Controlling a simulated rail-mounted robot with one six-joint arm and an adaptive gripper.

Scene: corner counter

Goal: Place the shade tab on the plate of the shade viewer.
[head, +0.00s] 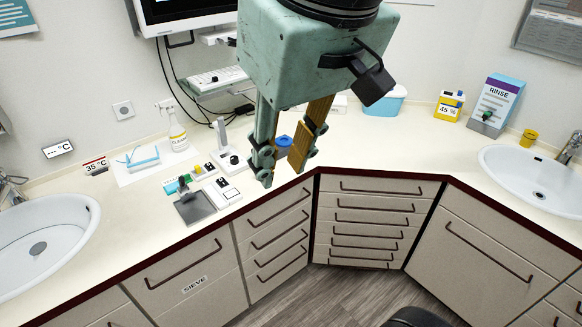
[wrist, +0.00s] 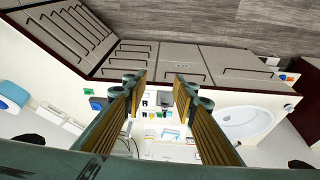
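My gripper (head: 282,172) hangs over the counter near the inner corner, fingers pointing down and spread apart. In the wrist view my gripper (wrist: 161,85) is open, with nothing held between the fingers. A cluster of small items stands left of it: a dark grey square plate (head: 194,208), a low white device with a pale panel (head: 232,194), and a white stand with a black knob (head: 233,160). I cannot tell for sure which is the shade viewer. The shade tab is too small to make out; small yellow and green pieces (head: 184,184) lie near the grey plate.
Sinks (head: 45,235) (head: 535,172) lie at both ends. The counter right of the corner has clear room.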

